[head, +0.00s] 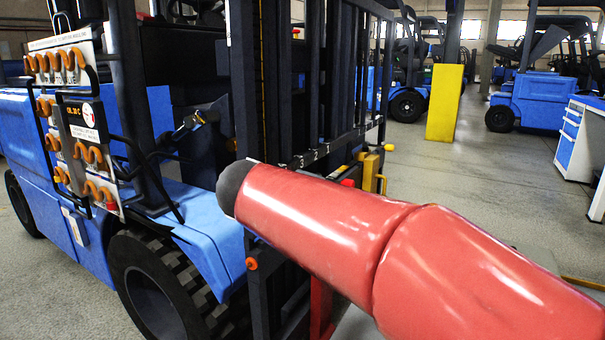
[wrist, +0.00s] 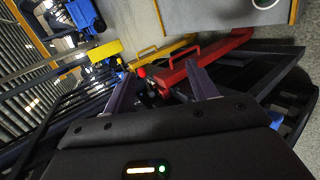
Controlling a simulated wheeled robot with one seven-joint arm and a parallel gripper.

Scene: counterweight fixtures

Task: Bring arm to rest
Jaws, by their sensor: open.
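My red arm (head: 400,240) reaches from the lower right of the head view across the front of a blue forklift (head: 90,170). Its dark rounded end covers part of the forklift's mast. My gripper (wrist: 165,82) shows in the wrist view with its two fingers spread apart and nothing between them. Beyond the fingers are a red bar with a handle (wrist: 205,60) and a yellow bar with a handle (wrist: 160,50). I cannot tell whether the fingers touch the red bar. In the head view the gripper is hidden behind the arm.
A panel with several orange knobs (head: 78,52) is on the forklift's left. The dark mast (head: 300,60) stands close behind my arm. A yellow pillar base (head: 444,102), more blue forklifts (head: 525,100) and a workbench (head: 580,140) stand farther back. The floor between is clear.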

